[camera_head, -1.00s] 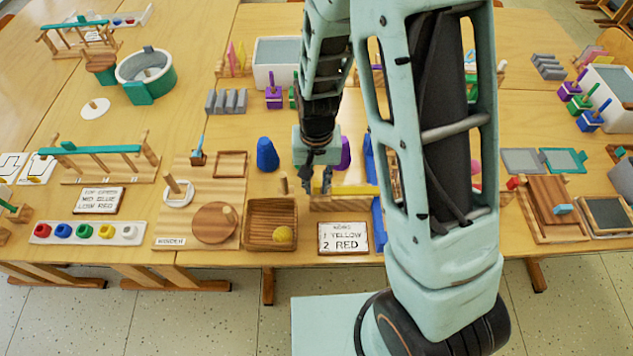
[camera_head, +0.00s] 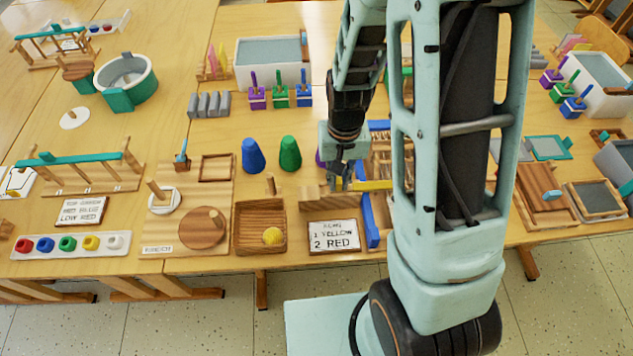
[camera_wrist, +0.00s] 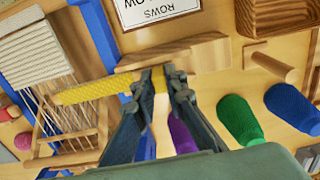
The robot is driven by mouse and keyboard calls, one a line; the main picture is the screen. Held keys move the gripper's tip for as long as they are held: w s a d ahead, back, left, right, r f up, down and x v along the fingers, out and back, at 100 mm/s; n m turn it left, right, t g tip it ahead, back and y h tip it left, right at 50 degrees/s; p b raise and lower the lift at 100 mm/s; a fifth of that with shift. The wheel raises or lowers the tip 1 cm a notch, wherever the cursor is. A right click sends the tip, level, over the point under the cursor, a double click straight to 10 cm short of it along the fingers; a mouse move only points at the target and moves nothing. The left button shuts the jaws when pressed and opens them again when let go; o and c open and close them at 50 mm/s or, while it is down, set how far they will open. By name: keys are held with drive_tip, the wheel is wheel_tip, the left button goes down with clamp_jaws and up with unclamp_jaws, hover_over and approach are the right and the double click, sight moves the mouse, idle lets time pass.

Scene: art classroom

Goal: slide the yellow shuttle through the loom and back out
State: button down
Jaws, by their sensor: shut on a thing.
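My gripper (camera_head: 343,182) is shut on the yellow shuttle (camera_head: 373,185), near its end. In the wrist view my gripper (camera_wrist: 160,82) grips the shuttle (camera_wrist: 90,88), whose long body points left. The shuttle crosses the blue side bar of the loom (camera_wrist: 105,40), and its tip lies at the pale warp threads. I cannot tell how deep it is between them. The loom's blue bar (camera_head: 369,222) shows in the head view, but my arm hides much of the loom. A wooden block (camera_wrist: 185,53) sits beside the gripper.
A sign (camera_head: 333,236) reads 1 yellow, 2 red. A wooden tray (camera_head: 245,247) holds a yellow ball. Blue (camera_head: 253,156) and green (camera_head: 290,153) cones stand behind; a purple cone (camera_wrist: 181,135) is close to the gripper. Bare tabletop lies around the cones.

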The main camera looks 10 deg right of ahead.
sight(363, 186)
drive_tip(key=d+b, duration=0.1)
drive_tip(key=d, duration=0.5)
drive_tip(key=shift+d, duration=0.1)
drive_tip(key=c, duration=2)
unclamp_jaws()
drive_tip(key=shift+s+d, duration=0.1)
drive_tip(key=shift+o, duration=0.2)
drive_tip(key=shift+r, duration=0.5)
wheel_tip(363, 186, up, 11)
